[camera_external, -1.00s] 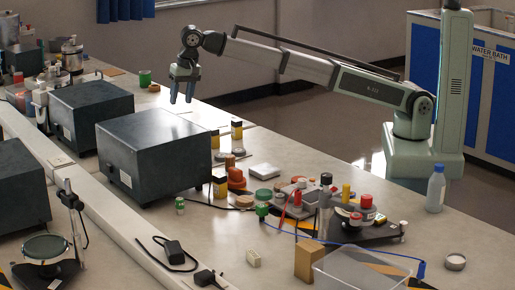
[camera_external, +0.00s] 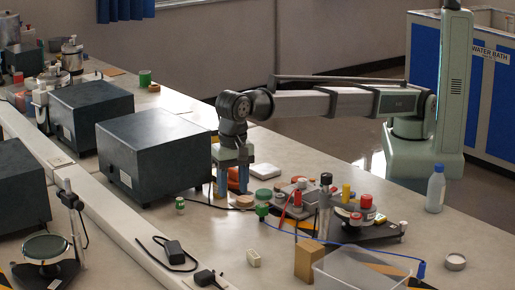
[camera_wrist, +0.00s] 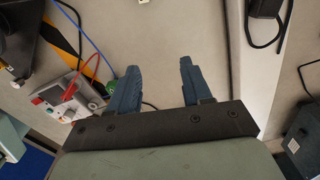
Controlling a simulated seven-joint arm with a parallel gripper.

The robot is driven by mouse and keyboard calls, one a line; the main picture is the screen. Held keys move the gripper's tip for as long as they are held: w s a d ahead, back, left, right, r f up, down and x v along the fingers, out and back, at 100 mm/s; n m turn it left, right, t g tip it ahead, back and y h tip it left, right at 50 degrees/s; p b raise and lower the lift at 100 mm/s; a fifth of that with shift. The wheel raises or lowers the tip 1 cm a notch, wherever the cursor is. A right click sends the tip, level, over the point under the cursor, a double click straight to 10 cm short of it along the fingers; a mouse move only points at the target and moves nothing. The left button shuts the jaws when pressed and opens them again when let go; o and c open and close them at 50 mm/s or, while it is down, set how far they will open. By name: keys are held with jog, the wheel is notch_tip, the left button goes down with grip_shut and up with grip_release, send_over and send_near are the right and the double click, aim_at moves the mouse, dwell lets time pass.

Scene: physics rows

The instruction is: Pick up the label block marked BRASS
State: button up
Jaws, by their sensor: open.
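A small cream block (camera_external: 253,258) lies on the bench near the front, left of a brown block. Its marking is too small to read, so I cannot confirm BRASS. A pale sliver at the top edge of the wrist view (camera_wrist: 143,2) appears to be the same block, mostly out of frame. My gripper (camera_external: 233,192) points down above the bench, behind and left of the cream block and well apart from it. In the wrist view my gripper (camera_wrist: 158,64) shows two spread blue-grey fingers with only bare bench between their tips.
A dark box (camera_external: 155,150) stands close left of my gripper. A blue cable, brown block (camera_external: 309,262), clear bin (camera_external: 360,275) and black adapter (camera_external: 175,252) lie around the cream block.

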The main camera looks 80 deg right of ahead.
send_over(254, 253)
notch_tip(254, 253, down, 2)
notch_tip(254, 253, down, 14)
jog(key=shift+a+r, duration=0.1)
dwell(0.5)
grip_shut()
dwell(0.4)
